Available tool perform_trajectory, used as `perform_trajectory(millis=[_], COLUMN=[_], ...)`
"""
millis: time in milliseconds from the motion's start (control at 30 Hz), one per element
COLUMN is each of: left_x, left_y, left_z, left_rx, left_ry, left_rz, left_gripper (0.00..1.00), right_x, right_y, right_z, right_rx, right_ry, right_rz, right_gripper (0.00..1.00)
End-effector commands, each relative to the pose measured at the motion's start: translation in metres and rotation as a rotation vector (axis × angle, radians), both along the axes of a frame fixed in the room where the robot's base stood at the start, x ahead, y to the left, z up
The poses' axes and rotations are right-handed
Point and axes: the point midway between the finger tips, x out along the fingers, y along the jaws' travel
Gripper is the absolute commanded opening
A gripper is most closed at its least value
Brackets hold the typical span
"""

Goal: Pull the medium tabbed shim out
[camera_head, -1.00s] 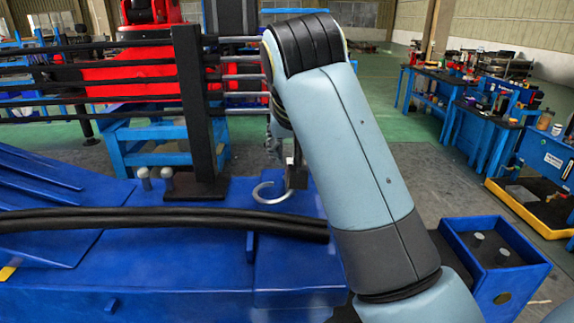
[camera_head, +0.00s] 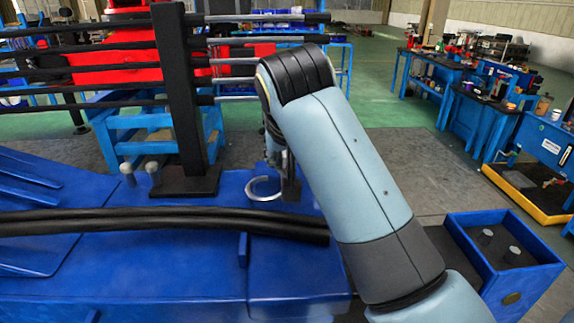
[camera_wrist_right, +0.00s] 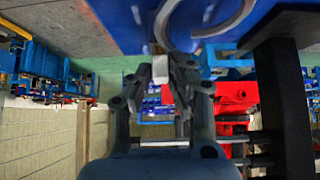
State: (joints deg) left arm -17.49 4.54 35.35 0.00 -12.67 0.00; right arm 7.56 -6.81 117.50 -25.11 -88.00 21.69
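A silver C-shaped ring (camera_head: 264,190), seemingly the medium tabbed shim, shows at the blue beam's top beside a dark upright block (camera_head: 291,187). In the right wrist view its curved arms (camera_wrist_right: 243,22) are at the top, with a pale tab-like piece (camera_wrist_right: 160,68) below. My right gripper (camera_wrist_right: 160,75) has its fingertips on both sides of that piece and appears shut on it. In the head view the right gripper (camera_head: 275,150) is just above the ring, partly hidden by my right arm. How the ring sits around any pin is hidden. My left gripper is not in view.
A black upright post (camera_head: 180,100) with several horizontal rods stands left of the ring. Black hoses (camera_head: 150,221) cross the blue beam (camera_head: 180,265) in front. A blue box (camera_head: 505,262) is at the right.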

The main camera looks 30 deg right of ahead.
Motion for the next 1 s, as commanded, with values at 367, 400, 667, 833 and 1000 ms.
perform_trajectory(millis=[367,400,667,833,1000], left_x=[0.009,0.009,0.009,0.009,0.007], left_y=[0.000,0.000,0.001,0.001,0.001], left_z=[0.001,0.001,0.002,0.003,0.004], left_rx=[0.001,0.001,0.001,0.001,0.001], left_ry=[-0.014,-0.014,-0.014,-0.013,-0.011], left_rz=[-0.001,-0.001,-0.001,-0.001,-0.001], left_gripper=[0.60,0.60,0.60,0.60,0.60], right_x=[0.000,0.000,0.000,0.000,0.000], right_y=[0.000,0.000,0.000,0.000,0.000], right_z=[0.000,0.000,0.002,0.009,0.018], right_rx=[-0.001,-0.001,-0.001,-0.001,-0.001], right_ry=[-0.001,-0.001,-0.001,-0.002,-0.002], right_rz=[0.000,0.000,0.000,0.000,0.000], right_gripper=[0.00,0.00,0.00,0.00,0.00])
